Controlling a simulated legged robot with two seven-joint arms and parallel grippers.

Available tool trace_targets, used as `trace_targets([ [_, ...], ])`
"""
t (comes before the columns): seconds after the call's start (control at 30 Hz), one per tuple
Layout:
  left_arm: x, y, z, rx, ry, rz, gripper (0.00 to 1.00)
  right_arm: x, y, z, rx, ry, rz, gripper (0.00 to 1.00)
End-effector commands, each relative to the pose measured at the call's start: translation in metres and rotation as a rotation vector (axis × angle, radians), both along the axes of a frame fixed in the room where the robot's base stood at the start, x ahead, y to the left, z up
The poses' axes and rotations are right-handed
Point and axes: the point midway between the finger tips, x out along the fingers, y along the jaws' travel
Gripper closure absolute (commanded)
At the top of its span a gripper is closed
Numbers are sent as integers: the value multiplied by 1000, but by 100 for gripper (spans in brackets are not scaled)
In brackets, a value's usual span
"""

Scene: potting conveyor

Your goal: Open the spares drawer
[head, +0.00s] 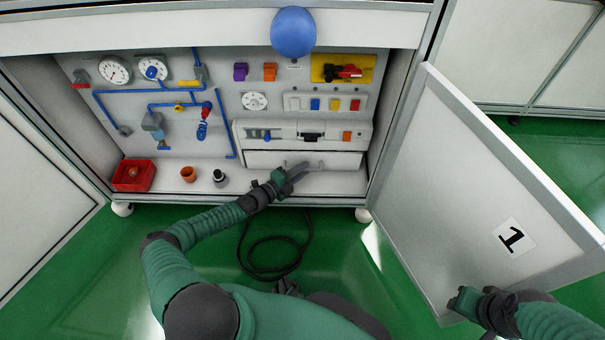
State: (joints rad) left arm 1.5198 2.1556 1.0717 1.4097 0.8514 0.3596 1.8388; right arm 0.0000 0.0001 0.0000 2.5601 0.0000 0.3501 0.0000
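The spares drawer is most likely the wide white drawer front (335,160) low in the open cabinet, under the grey control unit. It looks shut, flush with its housing. A pale handle shows near its middle, partly hidden by my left gripper. My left gripper (293,175) is just in front of and below this handle; its dark fingers look apart, with nothing between them. I cannot tell whether it touches the handle. My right gripper (463,302) is low at the right, by the lower edge of the open cabinet door; its fingers are unclear.
The cabinet door (470,190) marked 1 stands open at the right. A red bin (133,175), an orange cup (188,174) and a small dark-and-white fitting (220,178) stand on the cabinet floor. A blue ball (293,32) is at the top edge. A black cable (272,268) lies on the green floor.

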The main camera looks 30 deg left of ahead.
Motion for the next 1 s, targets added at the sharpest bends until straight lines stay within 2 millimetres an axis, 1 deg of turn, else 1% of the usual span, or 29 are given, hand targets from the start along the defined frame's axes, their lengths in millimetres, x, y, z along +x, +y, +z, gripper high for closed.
trace_targets([
  [0.2, 1, 0, 1, 0, 1, 0, 80, 0, 0, 0, 0, 0, 0, 64],
  [0.23, 1, 0, 1, 0, 1, 0, 82, 0, 0, 0, 0, 0, 0, 64],
  [0.37, 1, 0, 0, 0, 1, 0, 98, 0, 0, 0, 0, 0, 0, 64],
  [0.4, 1, 0, 0, 0, 2, 0, 100, 0, 0, 0, 0, 0, 0, 64],
  [1.0, 0, 0, -2, 0, 6, -1, 100, 0, 0, 0, 0, 0, 0, 64],
])
